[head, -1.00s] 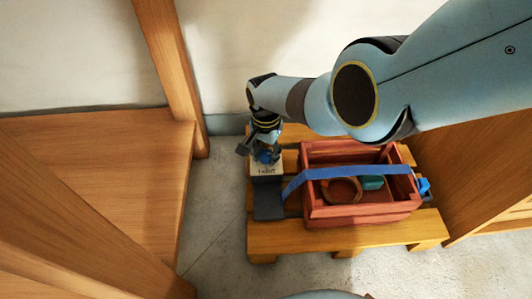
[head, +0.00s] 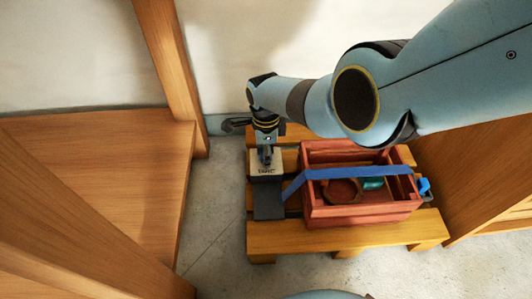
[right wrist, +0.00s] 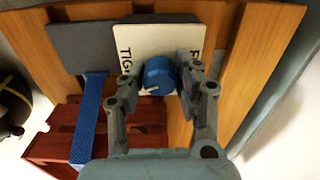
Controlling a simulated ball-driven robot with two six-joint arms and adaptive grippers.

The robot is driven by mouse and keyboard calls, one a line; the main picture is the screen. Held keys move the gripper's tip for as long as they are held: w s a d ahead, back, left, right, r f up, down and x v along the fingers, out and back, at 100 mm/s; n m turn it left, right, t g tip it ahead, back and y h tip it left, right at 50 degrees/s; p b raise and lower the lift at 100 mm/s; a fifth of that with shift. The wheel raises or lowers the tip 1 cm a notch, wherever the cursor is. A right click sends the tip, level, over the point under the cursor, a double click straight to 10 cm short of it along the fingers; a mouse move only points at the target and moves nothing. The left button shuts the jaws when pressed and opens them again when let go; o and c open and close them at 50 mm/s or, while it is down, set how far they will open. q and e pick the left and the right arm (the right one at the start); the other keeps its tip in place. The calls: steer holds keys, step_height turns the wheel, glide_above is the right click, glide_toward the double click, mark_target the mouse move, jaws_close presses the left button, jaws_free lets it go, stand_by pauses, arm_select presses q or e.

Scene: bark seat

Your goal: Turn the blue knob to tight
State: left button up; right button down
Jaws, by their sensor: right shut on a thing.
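The blue knob (right wrist: 158,75) stands on a white card plate (right wrist: 135,45) fixed to a dark grey base (right wrist: 80,42). Dark letters beginning "TIG" run along the plate's left side, and an "F" shows at its right; the rest is covered. A white pointer mark shows at the knob's lower edge. My right gripper (right wrist: 158,85) is shut on the knob, a finger at each side. In the head view my right gripper (head: 265,154) hides most of the knob above the plate (head: 264,170). My left gripper is not in view.
A red wooden crate (head: 345,212) stands right beside the plate on a wooden pallet (head: 300,240). A blue strap (head: 350,172) crosses over it to a buckle. A brown ring and a teal thing lie inside. Wooden furniture (head: 100,160) stands left; bare floor lies between.

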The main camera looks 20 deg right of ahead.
steer(key=shift+m, duration=2.3)
steer(key=c, duration=1)
jaws_free()
steer(key=shift+o, duration=0.2)
steer(key=shift+r, duration=0.1)
step_height(320, 180, up, 12)
